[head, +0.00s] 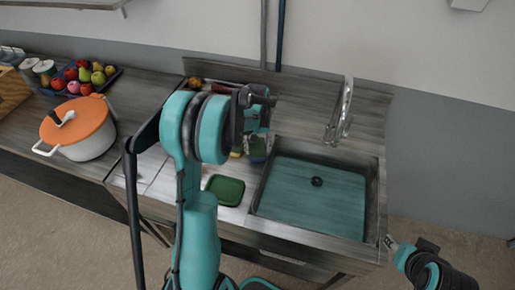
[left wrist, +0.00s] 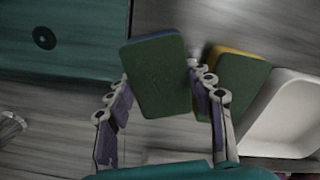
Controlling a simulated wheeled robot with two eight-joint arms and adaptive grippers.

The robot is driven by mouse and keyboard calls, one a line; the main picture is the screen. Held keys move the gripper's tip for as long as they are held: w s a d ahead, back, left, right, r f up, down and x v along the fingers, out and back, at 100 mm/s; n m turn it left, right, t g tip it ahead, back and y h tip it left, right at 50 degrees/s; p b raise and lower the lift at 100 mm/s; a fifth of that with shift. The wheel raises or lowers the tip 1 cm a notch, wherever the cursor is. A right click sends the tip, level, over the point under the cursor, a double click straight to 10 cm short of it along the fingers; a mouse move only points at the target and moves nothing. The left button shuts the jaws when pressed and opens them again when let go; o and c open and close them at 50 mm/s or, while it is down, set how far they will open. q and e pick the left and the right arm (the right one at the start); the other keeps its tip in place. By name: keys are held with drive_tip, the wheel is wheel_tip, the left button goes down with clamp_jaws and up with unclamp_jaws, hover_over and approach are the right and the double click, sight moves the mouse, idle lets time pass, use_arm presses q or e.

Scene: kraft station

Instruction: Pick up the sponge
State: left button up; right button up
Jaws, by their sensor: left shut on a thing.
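A sponge with a green face and a blue layer (left wrist: 157,78) is between the fingers of my left gripper (left wrist: 163,92) in the left wrist view. The gripper is shut on it. In the head view my left gripper (head: 258,112) is over the counter left of the sink, partly hidden by my arm, with the held sponge (head: 258,149) below it. A second sponge, green and yellow (left wrist: 232,84), is just right of the fingers; its yellow edge shows in the head view (head: 236,153). Part of my right arm shows at the lower right; its jaw state is unclear.
The teal-bottomed sink (head: 315,205) is right of the sponges, with a tap (head: 341,112) behind it. A flat green item (head: 225,189) lies on the counter in front. A white dish (left wrist: 283,112) stands beside the second sponge. An orange-lidded pot (head: 80,128) and fruit tray (head: 107,86) are left.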

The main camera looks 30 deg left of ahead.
sight(258, 147)
use_arm(q)
wheel_tip(258, 147, up, 4)
drive_tip(key=shift+r+p, duration=0.1)
drive_tip(key=shift+p, duration=0.6)
drive_tip(key=d+r+p, duration=0.2)
drive_tip(key=d+r, duration=0.4)
drive_tip(key=d, duration=0.5)
drive_tip(key=shift+d+r, duration=0.2)
drive_tip(key=shift+d, duration=0.15)
drive_tip(key=shift+o, duration=0.5)
